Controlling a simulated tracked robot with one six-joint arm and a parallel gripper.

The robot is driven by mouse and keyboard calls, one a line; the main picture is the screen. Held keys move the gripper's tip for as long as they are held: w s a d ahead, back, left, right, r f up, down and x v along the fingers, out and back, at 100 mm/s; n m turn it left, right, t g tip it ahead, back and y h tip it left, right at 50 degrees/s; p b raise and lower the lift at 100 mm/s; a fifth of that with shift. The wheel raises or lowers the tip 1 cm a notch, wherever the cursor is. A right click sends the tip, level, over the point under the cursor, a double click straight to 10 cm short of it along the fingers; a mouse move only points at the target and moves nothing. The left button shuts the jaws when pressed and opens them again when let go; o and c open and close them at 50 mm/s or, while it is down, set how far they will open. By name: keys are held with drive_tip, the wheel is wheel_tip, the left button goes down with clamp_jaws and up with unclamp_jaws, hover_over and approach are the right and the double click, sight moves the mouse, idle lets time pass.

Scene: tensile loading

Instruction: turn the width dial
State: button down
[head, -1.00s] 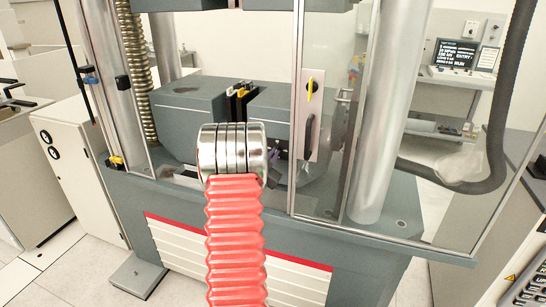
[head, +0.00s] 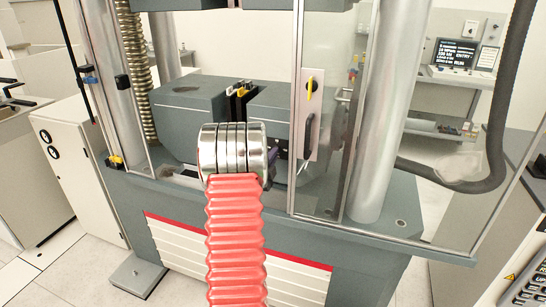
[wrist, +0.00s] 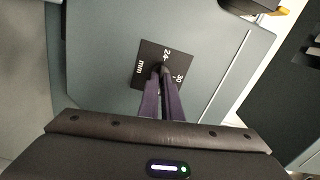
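The width dial (wrist: 158,70) is a small dark knob on a square black plate with white marks reading "24", "30" and "mm". The plate is on a grey-green face of the testing machine in the wrist view. My gripper (wrist: 160,76) reaches it with two slim purple-dark fingers, close together at the tips, with the knob between them. The fingertips cover much of the knob, so its pointer is hidden. In the head view my gripper is mostly hidden behind my silver wrist joint, with only a bit of purple showing (head: 272,161).
The testing machine (head: 185,98) has grey jaws with a dark slot between them. A clear guard door with a dark handle (head: 308,133) stands to the right of my arm. A thick steel column (head: 385,130) rises behind it.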

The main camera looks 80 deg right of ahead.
drive_tip(key=shift+s+m, duration=0.1)
drive_tip(key=shift+m, duration=0.8)
drive_tip(key=shift+f, duration=0.1)
drive_tip(key=c, duration=2)
unclamp_jaws()
drive_tip(key=shift+a, duration=0.1)
drive_tip(key=a, duration=0.4)
drive_tip(key=w+a, duration=0.1)
drive_tip(key=a, duration=0.8)
drive_tip(key=shift+w+a, duration=0.2)
drive_tip(key=shift+a, duration=0.05)
drive_tip(key=shift+f, duration=0.1)
